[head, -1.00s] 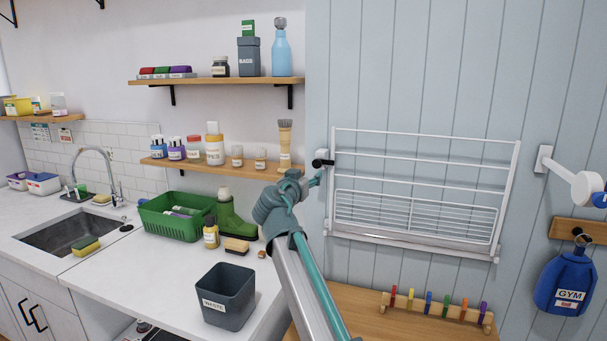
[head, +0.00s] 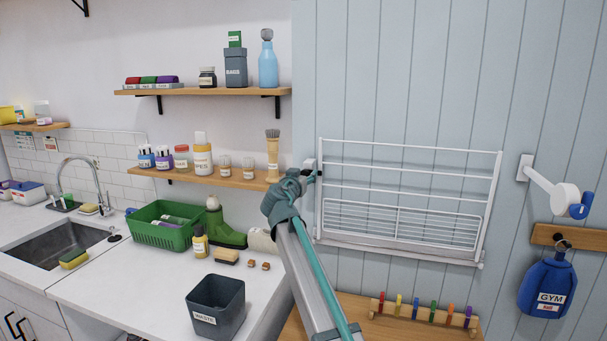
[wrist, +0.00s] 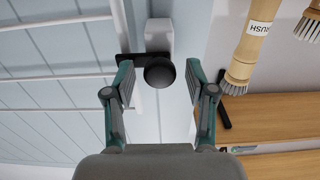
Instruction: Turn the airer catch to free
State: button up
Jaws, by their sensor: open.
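The white wire airer (head: 405,195) is folded flat against the blue panelled wall. Its catch is at its upper left corner. In the wrist view the catch shows as a black round knob (wrist: 160,72) with a black bar, below a white block (wrist: 159,35). My gripper (wrist: 158,77) is open, with one finger on each side of the knob; I cannot tell whether either finger touches it. In the head view my gripper (head: 314,174) is at the airer's upper left corner and mostly hidden by my arm, as is most of the catch.
Wooden shelves (head: 225,178) with bottles and a brush (head: 272,155) stand close left of the catch. Below are a grey waste bin (head: 216,305), a green basket (head: 165,226) and a peg rack (head: 425,310). A white wall arm (head: 545,188) is on the right.

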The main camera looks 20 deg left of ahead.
grip_shut()
dwell(0.3)
jog(key=shift+f+n+b, duration=0.1)
jog(key=shift+n+b, duration=0.2)
jog(key=shift+b, duration=0.05)
jog(key=n+b, duration=0.2)
jog(key=n, duration=1.5)
jog(key=shift+a+b, duration=0.2)
jog(key=shift+b, duration=0.2)
jog(key=shift+n, duration=0.3)
